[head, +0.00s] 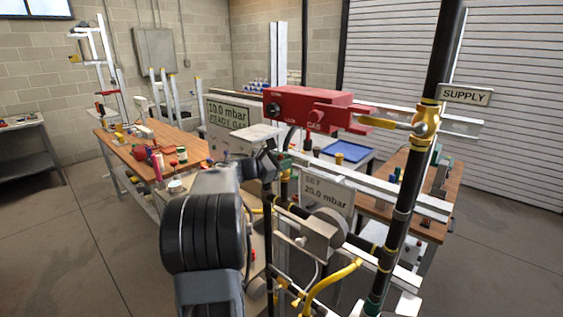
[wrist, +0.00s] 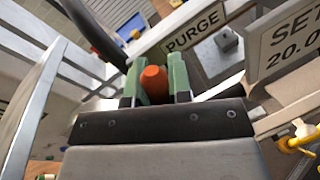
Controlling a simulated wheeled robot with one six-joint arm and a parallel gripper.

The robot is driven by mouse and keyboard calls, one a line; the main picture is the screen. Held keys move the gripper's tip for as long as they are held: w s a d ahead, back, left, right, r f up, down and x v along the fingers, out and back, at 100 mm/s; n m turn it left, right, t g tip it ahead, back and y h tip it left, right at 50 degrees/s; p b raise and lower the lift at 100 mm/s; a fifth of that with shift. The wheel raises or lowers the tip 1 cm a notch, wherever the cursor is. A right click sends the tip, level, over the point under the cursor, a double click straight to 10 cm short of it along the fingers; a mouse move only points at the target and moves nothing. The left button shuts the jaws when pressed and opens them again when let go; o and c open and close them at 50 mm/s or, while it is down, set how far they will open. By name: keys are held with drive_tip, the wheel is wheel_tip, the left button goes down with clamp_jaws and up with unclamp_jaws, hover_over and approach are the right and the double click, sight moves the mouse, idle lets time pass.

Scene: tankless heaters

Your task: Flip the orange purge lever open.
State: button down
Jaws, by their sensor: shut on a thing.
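The orange purge lever (wrist: 153,84) shows in the wrist view as a rounded orange end between two green finger pads. My gripper (wrist: 155,75) is shut on it, with one pad on each side. A "PURGE" sign (wrist: 194,30) is just beyond the fingers, to the upper right. In the head view my gripper (head: 283,161) is among the dark pipes, below the red box. The lever cannot be made out there, and its pivot is hidden in the wrist view.
A red box (head: 308,106) sits above my gripper. A yellow-handled valve (head: 425,122) is on the dark upright pipe beside the "SUPPLY" sign (head: 465,95). A "SET 20.0 mbar" plate (head: 326,190) and a readout (head: 229,112) stand close by. Open floor lies at left.

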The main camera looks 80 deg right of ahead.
drive_tip(key=c, duration=1)
unclamp_jaws()
drive_tip(key=shift+s+r, duration=0.1)
drive_tip(key=shift+c, duration=0.2)
